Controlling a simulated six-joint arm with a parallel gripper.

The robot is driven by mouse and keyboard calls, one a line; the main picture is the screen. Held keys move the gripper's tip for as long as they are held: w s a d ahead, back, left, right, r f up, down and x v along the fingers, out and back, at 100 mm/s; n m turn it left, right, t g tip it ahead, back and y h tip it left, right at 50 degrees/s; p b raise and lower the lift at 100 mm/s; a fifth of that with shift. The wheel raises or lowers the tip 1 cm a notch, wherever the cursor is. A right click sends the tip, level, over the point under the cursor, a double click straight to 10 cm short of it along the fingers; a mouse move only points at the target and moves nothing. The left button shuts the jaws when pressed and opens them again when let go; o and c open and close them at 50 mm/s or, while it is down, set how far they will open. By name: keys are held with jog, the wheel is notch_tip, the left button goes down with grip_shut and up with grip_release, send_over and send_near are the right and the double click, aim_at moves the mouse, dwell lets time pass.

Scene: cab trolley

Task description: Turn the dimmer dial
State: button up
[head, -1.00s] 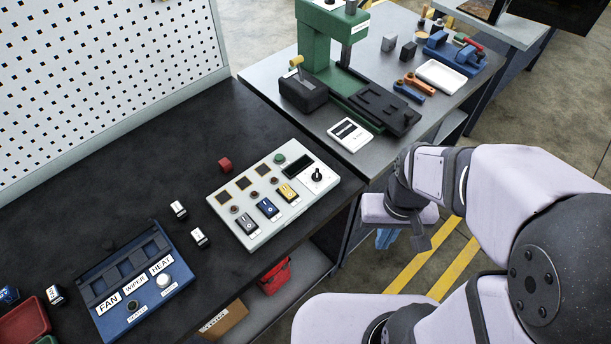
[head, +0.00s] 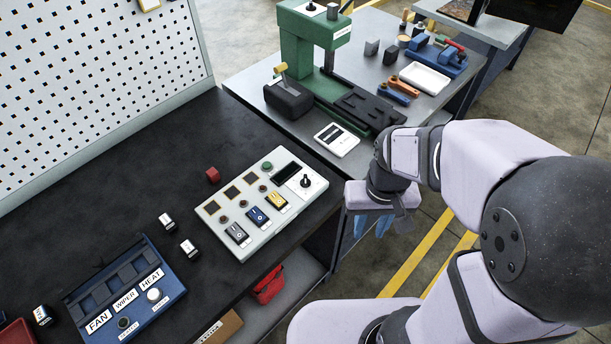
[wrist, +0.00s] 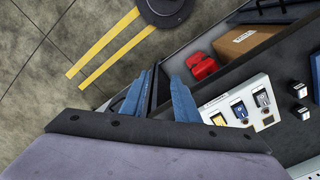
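The blue switch panel (head: 72,301) stands on the dark bench at the lower left in the head view. A pale round knob (head: 153,295) and a dark round knob (head: 124,323) sit on its front part; their small labels are too blurred to read, so I cannot tell which is the dimmer dial. My gripper (head: 371,229) hangs beyond the bench's right edge, well apart from the panel. In the wrist view its two blue fingers (wrist: 158,80) stand apart with nothing held between them. The knobs do not show in the wrist view.
A pale control box (head: 262,232) with a black knob stands between my gripper and the blue panel. A green press (head: 297,50) stands behind. A red container (head: 268,286) sits on the lower shelf.

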jog(key=w+a+b, duration=0.2)
jog(key=w+a, duration=0.3)
jog(key=w, duration=0.7)
jog(key=b, duration=0.2)
send_over(305, 178)
notch_tip(305, 178, down, 3)
jog(key=shift+r, duration=0.15)
jog(key=shift+f+p, duration=1.05)
jog(key=shift+f, duration=2.6)
grip_shut()
